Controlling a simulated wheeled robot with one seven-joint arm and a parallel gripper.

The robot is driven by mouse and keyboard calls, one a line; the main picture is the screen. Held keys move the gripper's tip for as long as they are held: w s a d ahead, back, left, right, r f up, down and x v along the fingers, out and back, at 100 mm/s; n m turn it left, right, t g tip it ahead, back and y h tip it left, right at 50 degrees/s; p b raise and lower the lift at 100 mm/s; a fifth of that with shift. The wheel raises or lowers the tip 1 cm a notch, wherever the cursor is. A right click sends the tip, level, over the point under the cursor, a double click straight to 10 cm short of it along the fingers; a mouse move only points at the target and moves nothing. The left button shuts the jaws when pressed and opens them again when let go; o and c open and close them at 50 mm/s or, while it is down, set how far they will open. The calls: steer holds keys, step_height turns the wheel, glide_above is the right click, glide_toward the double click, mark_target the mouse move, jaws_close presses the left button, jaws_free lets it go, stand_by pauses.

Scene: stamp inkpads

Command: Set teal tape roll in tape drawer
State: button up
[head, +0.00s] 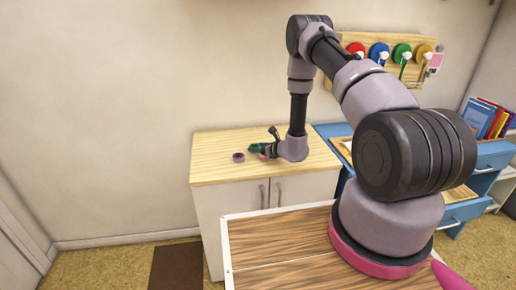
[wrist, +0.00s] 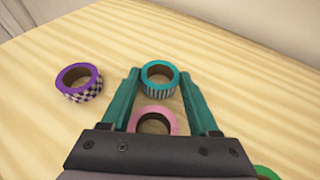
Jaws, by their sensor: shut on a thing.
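The teal tape roll (wrist: 160,91), with a striped side, sits between the tips of my gripper (wrist: 161,76) in the wrist view. The teal fingers are shut on it, one on each side. I cannot tell whether it touches the wooden top. In the head view my gripper is over the wooden cabinet top (head: 215,168), and the teal roll is hard to make out there. A blue desk (head: 492,160) on the right has an open drawer (head: 462,212); I cannot tell if it is the tape drawer.
A purple checkered roll (wrist: 80,86) lies left of my fingers. A pink roll (wrist: 171,118) lies below them, partly hidden. A green roll (wrist: 266,172) shows at the lower right. Books (head: 484,119) stand on the right. A wooden-topped table (head: 275,245) is in front.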

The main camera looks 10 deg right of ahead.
steer(key=o, duration=0.9)
steer(key=shift+f, duration=0.1)
steer(key=o, duration=0.4)
